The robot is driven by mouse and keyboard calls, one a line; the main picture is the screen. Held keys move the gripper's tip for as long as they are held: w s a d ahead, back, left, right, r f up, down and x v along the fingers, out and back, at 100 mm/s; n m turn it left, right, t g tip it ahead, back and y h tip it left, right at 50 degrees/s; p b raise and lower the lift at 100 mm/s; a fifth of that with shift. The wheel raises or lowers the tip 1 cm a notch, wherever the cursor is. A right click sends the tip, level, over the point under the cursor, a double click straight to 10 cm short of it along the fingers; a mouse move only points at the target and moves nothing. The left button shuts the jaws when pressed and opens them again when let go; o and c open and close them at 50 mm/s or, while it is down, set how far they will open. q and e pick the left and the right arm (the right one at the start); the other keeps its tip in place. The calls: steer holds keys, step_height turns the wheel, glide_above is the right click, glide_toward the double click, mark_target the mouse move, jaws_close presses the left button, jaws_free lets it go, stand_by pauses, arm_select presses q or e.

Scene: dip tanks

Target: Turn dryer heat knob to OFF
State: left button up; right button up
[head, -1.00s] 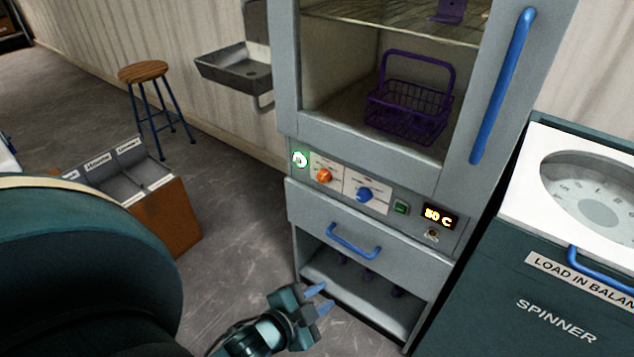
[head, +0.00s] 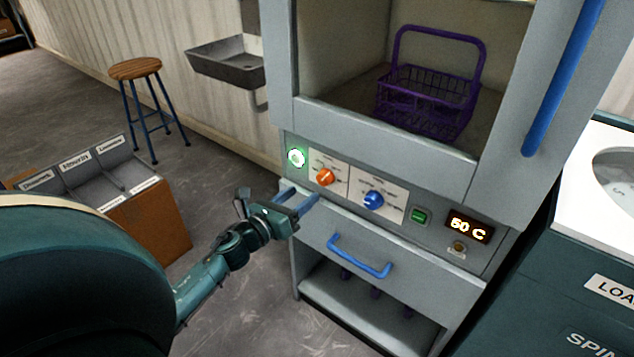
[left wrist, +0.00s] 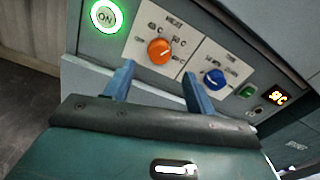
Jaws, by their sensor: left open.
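The dryer (head: 400,165) is a grey cabinet with a control panel below its window. The orange knob (head: 325,177) sits on a white plate at the panel's left; in the left wrist view the plate above this knob (left wrist: 160,51) reads HEAT. The blue knob (head: 373,199) is to its right and also shows in the left wrist view (left wrist: 214,79). My left gripper (head: 301,200) is open and empty, just below and left of the orange knob, apart from it. In the left wrist view its blue fingers (left wrist: 158,88) lie either side below the knob. My right gripper is not in view.
A green-lit ON button (head: 296,157) is left of the knobs. A green switch (head: 419,216) and a display reading 50 C (head: 467,227) are to the right. A blue drawer handle (head: 358,257) is below. The spinner (head: 590,270) stands at right.

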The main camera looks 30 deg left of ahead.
mark_target(321, 180)
arm_select(q)
steer(key=w, duration=0.7)
steer(key=shift+d, duration=0.4)
steer(key=shift+c, duration=0.4)
steer(key=c, duration=0.9)
